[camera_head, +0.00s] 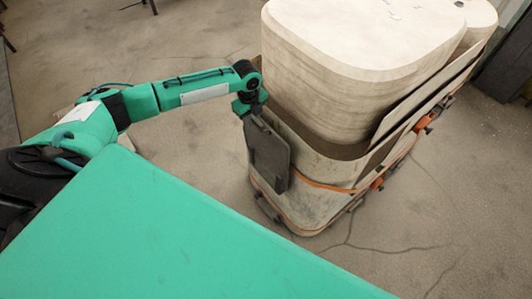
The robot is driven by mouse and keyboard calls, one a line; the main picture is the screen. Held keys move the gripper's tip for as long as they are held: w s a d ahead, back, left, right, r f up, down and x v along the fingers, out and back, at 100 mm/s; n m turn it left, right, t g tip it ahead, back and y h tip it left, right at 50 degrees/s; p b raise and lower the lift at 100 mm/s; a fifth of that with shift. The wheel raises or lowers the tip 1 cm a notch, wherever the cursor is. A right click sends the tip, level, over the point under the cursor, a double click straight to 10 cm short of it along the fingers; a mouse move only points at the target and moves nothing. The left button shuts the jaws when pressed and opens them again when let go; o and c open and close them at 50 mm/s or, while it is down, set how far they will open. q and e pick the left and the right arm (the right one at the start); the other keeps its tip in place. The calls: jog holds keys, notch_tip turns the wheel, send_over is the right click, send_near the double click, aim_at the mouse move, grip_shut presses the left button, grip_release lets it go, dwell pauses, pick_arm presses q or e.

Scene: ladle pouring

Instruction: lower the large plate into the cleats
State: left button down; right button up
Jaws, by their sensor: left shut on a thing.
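A dark grey plate (269,155) with rounded corners hangs upright against the near left side of a tall container (310,165). My left gripper (250,105) is at the top edge of this plate and is shut on it. Its fingertips are small and partly hidden. I cannot tell whether the plate touches the container wall. No cleats can be made out clearly; the plate may hide them. My right gripper is not in view.
A large pale rounded block (340,60) stands inside the container and rises above its rim. An orange strap (325,186) and several orange-and-black fittings run along the container's side. Bare, cracked concrete floor (440,210) lies to the right. Dark objects stand at the upper right.

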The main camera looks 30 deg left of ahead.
pick_arm(q)
notch_tip(320, 180, up, 5)
jog(key=p, duration=0.3)
jog(key=shift+w+p, duration=0.1)
jog(key=shift+p, duration=0.3)
notch_tip(320, 180, up, 4)
jog(key=p, duration=0.3)
jog(key=shift+p, duration=0.3)
notch_tip(320, 180, up, 5)
